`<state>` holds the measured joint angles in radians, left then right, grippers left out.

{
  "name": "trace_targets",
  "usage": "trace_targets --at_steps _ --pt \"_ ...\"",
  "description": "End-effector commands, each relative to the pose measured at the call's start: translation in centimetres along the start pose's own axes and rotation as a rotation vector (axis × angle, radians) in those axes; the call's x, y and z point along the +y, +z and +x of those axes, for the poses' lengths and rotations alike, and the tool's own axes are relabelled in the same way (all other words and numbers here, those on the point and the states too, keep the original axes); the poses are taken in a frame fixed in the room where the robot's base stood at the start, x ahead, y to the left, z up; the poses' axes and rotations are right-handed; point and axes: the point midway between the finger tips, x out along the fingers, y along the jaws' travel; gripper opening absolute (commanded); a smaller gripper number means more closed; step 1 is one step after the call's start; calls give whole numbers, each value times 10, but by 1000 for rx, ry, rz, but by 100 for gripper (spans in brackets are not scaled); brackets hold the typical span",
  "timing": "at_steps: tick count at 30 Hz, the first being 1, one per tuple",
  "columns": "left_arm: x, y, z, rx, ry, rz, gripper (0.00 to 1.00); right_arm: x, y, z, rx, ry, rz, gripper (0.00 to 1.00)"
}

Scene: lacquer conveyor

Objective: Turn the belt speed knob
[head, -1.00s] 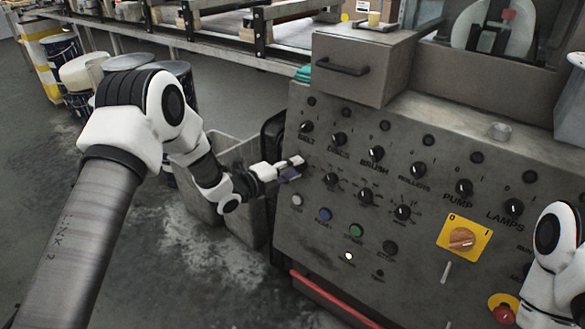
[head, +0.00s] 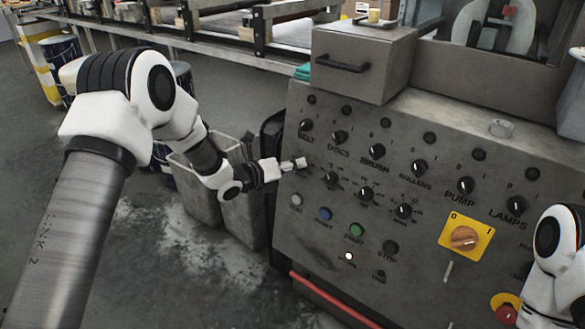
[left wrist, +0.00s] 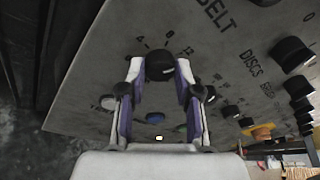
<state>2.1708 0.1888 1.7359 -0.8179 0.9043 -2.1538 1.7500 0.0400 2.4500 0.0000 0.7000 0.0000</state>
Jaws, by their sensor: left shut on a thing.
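The belt speed knob (left wrist: 160,68) is a round black knob on the grey control panel (left wrist: 110,62), ringed by a number scale, below the word BELT in the left wrist view. My left gripper (left wrist: 159,74) is shut on it, one fingertip on each side. In the head view my left gripper (head: 292,165) meets the panel (head: 325,255) at the left end of the lower knob row and hides most of the knob. The knob's pointer cannot be made out. My right arm shows at the right edge, but its gripper is out of view.
A BELT switch (head: 306,125) is just above the gripper, and a DISCS switch (head: 339,137) is to its right. Lower knobs (head: 331,178) continue rightward. Push buttons (head: 325,214) sit below. A yellow-plated rotary switch (head: 465,238) is at right. A grey bin (head: 240,222) stands left of the panel.

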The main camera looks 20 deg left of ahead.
Motion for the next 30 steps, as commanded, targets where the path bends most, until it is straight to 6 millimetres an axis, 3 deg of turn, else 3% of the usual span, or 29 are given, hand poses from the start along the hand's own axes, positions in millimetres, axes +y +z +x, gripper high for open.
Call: trace_targets --at_steps 16,17,18,30 --pt "0 0 0 3 6 28 0 0 0 1 0 0 0 40" --pt "0 0 0 3 6 28 43 0 0 1 0 0 0 40" --pt "0 0 0 3 6 27 57 0 0 1 0 0 0 40" --pt "0 0 -8 2 7 24 58 0 0 1 0 0 0 40"
